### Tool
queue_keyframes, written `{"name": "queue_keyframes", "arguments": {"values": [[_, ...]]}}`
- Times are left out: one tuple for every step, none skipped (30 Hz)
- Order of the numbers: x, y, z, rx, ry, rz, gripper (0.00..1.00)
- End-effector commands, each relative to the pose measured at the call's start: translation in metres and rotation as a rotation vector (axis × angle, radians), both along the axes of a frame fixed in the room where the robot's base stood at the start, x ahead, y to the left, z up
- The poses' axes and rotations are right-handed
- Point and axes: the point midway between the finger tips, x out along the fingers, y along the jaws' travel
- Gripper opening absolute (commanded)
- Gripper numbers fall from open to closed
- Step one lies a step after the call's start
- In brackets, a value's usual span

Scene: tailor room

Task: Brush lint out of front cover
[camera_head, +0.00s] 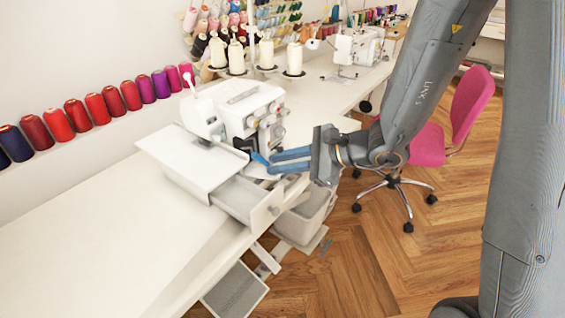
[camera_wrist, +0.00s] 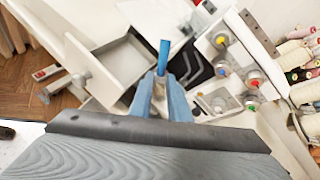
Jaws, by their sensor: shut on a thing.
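The white overlock machine (camera_head: 240,112) stands on the long white table, its lower front showing a dark recess. In the wrist view this dark recess (camera_wrist: 196,68) holds several black bent parts. Whether the front cover is fully open, and any lint, I cannot make out. My gripper (camera_head: 272,162) is in front of the machine, its blue fingers pointing at the recess. It is shut on a slim blue brush (camera_head: 259,158). In the wrist view my gripper (camera_wrist: 161,90) holds the brush (camera_wrist: 163,57) with its blue end toward the recess edge; I cannot tell if it touches.
An open white drawer (camera_head: 262,208) juts out below my gripper. A white extension board (camera_head: 190,157) lies left of the machine. Coloured dials (camera_wrist: 238,88) are close right of the brush. Thread cones (camera_head: 294,60) stand behind. A pink chair (camera_head: 468,105) stands on the floor at right.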

Motion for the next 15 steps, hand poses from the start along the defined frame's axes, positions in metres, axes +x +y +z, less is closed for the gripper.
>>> {"name": "queue_keyframes", "arguments": {"values": [[-0.002,0.002,0.0,0.0,0.001,0.001,0.0],[-0.003,0.003,0.0,0.0,0.001,0.001,0.0],[-0.005,0.004,0.0,0.0,0.001,0.001,0.0],[-0.006,0.004,0.0,0.0,0.001,0.001,0.0],[-0.007,0.005,0.0,0.0,0.001,0.001,0.0],[-0.008,0.006,0.0,0.0,0.001,0.001,0.0],[-0.009,0.007,0.0,0.0,0.001,0.0,0.0],[-0.01,0.008,-0.001,0.0,0.001,0.0,0.0],[-0.01,0.008,0.003,0.0,0.001,0.0,0.0],[-0.009,0.008,0.004,0.0,0.0,0.0,0.0],[-0.009,0.009,0.006,0.0,0.0,0.0,0.0],[-0.009,0.009,0.008,0.0,-0.001,0.0,0.0],[-0.008,0.009,0.009,0.0,-0.001,0.0,0.0],[-0.008,0.01,0.01,0.0,-0.001,0.0,0.0],[-0.008,0.01,0.012,0.0,-0.001,0.0,0.0]]}}
